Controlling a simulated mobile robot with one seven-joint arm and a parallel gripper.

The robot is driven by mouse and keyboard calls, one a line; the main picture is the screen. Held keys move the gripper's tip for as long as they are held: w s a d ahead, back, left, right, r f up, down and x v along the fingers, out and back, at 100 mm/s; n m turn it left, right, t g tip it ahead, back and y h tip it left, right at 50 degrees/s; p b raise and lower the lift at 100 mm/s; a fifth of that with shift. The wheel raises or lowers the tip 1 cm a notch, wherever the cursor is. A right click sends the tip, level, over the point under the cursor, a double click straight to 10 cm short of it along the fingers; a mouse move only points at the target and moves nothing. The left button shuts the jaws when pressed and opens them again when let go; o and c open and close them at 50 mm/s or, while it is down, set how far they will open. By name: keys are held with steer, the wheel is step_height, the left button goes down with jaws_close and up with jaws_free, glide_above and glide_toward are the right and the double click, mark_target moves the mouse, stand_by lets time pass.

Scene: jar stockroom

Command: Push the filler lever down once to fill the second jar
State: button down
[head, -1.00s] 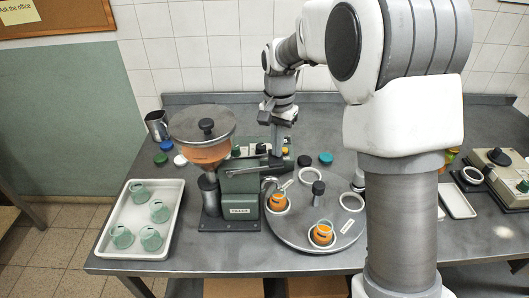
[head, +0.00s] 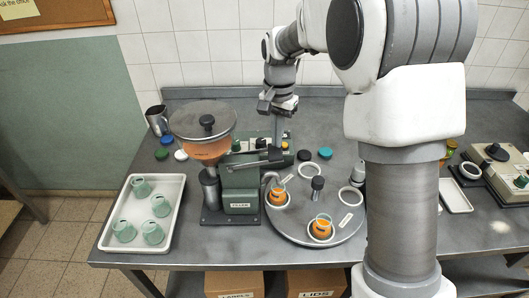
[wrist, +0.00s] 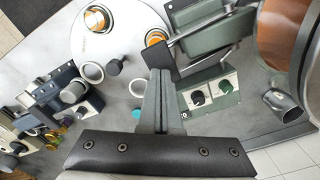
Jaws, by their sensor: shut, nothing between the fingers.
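The green filler (head: 240,185) stands left of the turntable, with an orange-filled hopper (head: 208,150) above it. Its lever (head: 268,159) runs to the right and ends in a dark grip; in the wrist view the dark lever end (wrist: 160,58) lies just beyond my fingertips. My gripper (wrist: 160,76) is shut and empty. Two glass jars with orange contents sit in white rings on the turntable: one near the filler (head: 278,196), one at the front (head: 321,229).
The round grey turntable (head: 300,225) also carries empty white rings and a dark knob (head: 318,184). A white tray (head: 172,215) with several greenish jars is at left. A control box (wrist: 212,92) stands behind the filler. Loose lids and a metal jug (head: 157,120) lie around.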

steer(key=shift+r, duration=0.1)
step_height(320, 180, up, 5)
steer(key=p, duration=0.4)
stand_by(0.4)
steer(key=s+d+r+n+t, duration=0.1)
steer(key=s+d+r, duration=0.2)
steer(key=s, duration=0.3)
steer(key=s+d+r+n+t+b, duration=0.1)
steer(key=s+d+r+n+t, duration=0.1)
steer(key=s+r, duration=0.3)
steer(key=s+d+r+n+t, duration=0.1)
steer(key=s+d+r, duration=0.15)
steer(key=s, duration=0.45)
steer(key=s+d+f+n+t, duration=0.1)
steer(key=s+d+f+n, duration=0.1)
steer(key=s, duration=0.6)
steer(key=shift+s+d+t, duration=0.2)
steer(key=shift+t, duration=0.1)
stand_by(0.9)
